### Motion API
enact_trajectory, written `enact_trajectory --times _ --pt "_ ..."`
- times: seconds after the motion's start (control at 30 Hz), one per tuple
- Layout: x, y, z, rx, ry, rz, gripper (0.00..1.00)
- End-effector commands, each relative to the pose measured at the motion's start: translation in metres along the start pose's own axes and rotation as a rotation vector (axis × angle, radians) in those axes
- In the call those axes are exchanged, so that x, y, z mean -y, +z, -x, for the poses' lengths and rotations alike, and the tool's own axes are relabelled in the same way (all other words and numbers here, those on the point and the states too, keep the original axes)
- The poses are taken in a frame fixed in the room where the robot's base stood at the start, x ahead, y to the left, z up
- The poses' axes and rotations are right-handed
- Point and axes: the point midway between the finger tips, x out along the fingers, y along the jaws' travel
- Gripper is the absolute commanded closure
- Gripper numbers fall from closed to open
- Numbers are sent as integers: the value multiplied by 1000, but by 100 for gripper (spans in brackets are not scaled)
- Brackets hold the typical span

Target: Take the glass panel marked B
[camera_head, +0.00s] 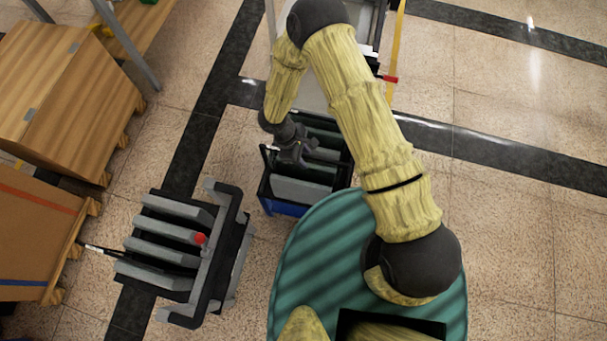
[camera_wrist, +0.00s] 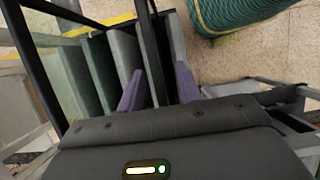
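Several upright panels, grey and dark green, stand in a dark crate with a blue base (camera_head: 285,208) below my arm. A pale grey panel (camera_head: 300,190) is at its near side. My gripper (camera_head: 295,152) is over the crate, among the panels' top edges. In the wrist view, its two purple-grey fingers (camera_wrist: 160,87) are apart, with a dark bar (camera_wrist: 154,50) running between them. Grey-green panels (camera_wrist: 100,70) stand to the left of the fingers. No letter B is readable in either view, so I cannot tell which panel is B.
A teal ribbed surface (camera_head: 335,255) lies close on the right. The tiled floor on the right is clear.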

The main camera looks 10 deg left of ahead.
Motion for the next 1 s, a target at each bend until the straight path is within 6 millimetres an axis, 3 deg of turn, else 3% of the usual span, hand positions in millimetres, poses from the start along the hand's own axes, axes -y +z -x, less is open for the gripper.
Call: enact_trajectory --times 0.1,0.3,1.0 --pt "0 0 0 0 0 0 65" --pt "0 0 0 0 0 0 100" --pt "0 0 0 -1 -1 -1 100"
